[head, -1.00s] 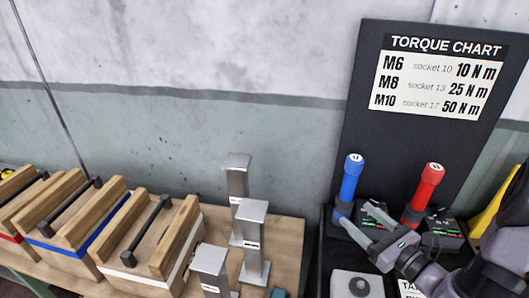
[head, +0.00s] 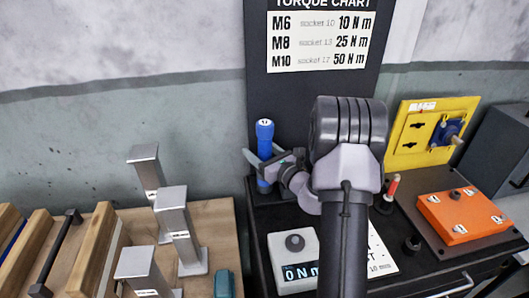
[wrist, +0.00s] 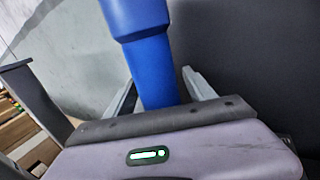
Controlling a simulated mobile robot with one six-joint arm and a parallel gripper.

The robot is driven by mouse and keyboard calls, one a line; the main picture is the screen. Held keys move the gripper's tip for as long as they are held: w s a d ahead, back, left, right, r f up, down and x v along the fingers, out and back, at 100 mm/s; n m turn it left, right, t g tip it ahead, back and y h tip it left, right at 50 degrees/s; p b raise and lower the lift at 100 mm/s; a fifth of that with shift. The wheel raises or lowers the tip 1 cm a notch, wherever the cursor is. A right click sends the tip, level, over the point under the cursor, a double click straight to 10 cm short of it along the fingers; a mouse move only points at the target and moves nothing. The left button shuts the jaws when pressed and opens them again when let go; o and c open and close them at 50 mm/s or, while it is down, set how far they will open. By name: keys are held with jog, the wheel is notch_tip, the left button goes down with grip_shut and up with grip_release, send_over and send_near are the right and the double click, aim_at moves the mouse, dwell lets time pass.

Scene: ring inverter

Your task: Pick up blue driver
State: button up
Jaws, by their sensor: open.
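The blue driver (head: 265,140) stands upright at the left end of the black bench, in front of the dark torque chart panel. In the wrist view the blue driver (wrist: 150,60) rises between my two fingers, its wider top leaving the frame. My gripper (head: 265,165) is at the lower part of the driver, coming from the right. The jaws are open, one finger on each side of the driver. Whether a finger touches it I cannot tell. The driver's foot is partly hidden by the gripper.
A white box with a knob and display (head: 292,270) stands in front of the driver. Metal posts (head: 179,228) stand on the wooden table at left. My arm hides the bench middle. An orange block (head: 465,216) and yellow panel (head: 425,140) are at right.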

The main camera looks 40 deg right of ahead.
grip_shut()
jog(key=shift+r, duration=0.1)
dwell(0.3)
